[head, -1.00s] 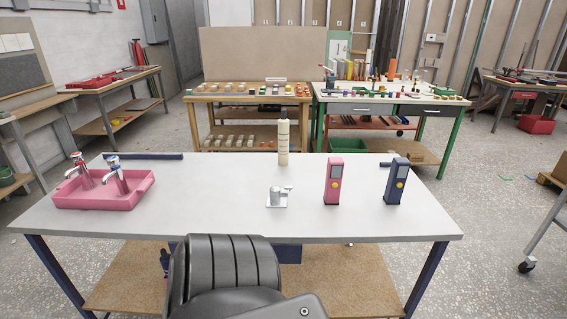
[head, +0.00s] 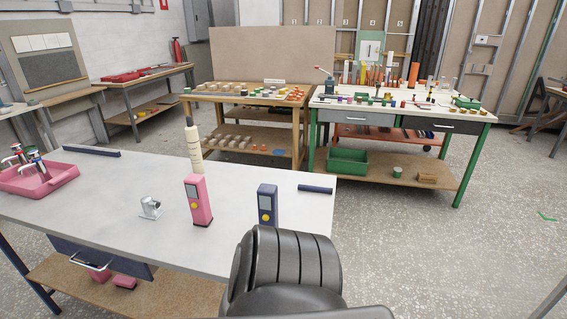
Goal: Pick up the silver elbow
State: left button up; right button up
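A small silver fitting (head: 150,207) with a bent shape stands on the white-topped table (head: 110,188), left of the pink handheld device (head: 198,202). It is small in the picture, and I cannot tell for certain that it is the silver elbow. Many small parts on the benches behind are too small to make out as elbows. Neither of my grippers shows in the head view. A ribbed black part of my own body fills the bottom middle and hides the floor behind it.
Behind are a wooden bench (head: 195,98) and a green-legged bench (head: 465,116) with small parts.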

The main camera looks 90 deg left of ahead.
aim_at(151, 210)
jog(key=i, duration=0.5)
jog(key=u, duration=2.45)
